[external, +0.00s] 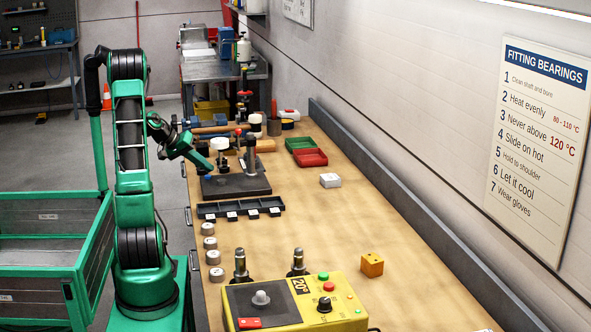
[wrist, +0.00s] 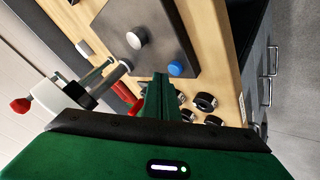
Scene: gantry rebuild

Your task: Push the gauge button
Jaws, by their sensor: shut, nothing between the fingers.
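My gripper (external: 207,165) reaches over the plate's left side from the aisle. In the wrist view its green fingers (wrist: 160,80) are together, empty, and point just left of the blue button. I cannot tell whether they touch it.
A dark compartment tray (external: 240,207) lies in front of the plate. Red (external: 310,158) and green bins and a white box (external: 330,180) are to the right. A yellow control box (external: 290,305) and an orange block (external: 372,265) are nearer. The middle right of the bench is clear.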

